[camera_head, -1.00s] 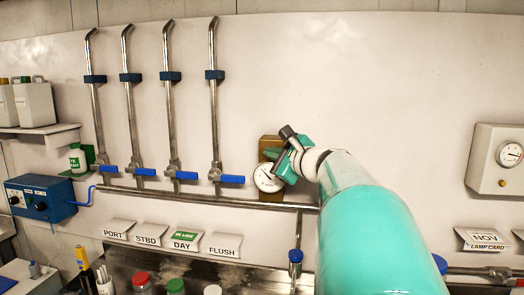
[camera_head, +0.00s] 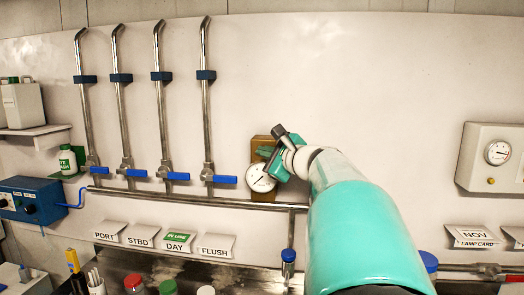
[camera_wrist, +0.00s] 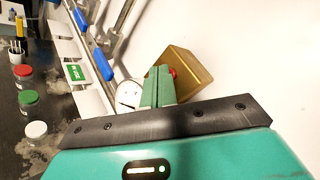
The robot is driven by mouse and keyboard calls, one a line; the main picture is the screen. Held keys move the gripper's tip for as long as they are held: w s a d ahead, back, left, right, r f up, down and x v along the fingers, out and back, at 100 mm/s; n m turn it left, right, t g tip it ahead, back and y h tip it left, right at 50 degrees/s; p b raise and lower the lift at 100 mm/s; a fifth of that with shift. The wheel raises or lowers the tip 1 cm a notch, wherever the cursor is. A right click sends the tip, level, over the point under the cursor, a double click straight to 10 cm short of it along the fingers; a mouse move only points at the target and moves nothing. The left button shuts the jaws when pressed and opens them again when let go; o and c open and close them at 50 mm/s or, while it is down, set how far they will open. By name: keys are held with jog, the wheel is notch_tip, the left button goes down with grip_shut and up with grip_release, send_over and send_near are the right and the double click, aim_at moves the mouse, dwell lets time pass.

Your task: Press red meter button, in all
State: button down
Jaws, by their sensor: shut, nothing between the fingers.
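The meter is a brass box (camera_head: 262,141) on the white wall with a round white dial (camera_head: 261,178) low on its front. In the wrist view the brass box (camera_wrist: 190,82) is just beyond my fingers, and the red button (camera_wrist: 173,72) shows as a small red edge beside the fingertips. My gripper (camera_wrist: 159,72) has its green fingers shut with nothing between them. The fingertips overlap the button in this view; I cannot tell whether they touch it. In the head view my gripper (camera_head: 266,153) covers part of the box and hides the button.
Several steel pipes with blue-handled valves (camera_head: 178,176) stand left of the meter. A horizontal pipe (camera_head: 240,204) runs below it. Label cards (camera_head: 178,242) and capped jars (camera_head: 134,284) are lower down. A grey gauge box (camera_head: 478,176) hangs at right. The wall above is clear.

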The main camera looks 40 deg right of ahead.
jog(key=shift+s+a, duration=0.55)
jog(key=shift+a, duration=0.1)
jog(key=s+a, duration=0.1)
jog(key=a, duration=0.1)
jog(key=s+a, duration=0.2)
dwell(0.6)
dwell(0.7)
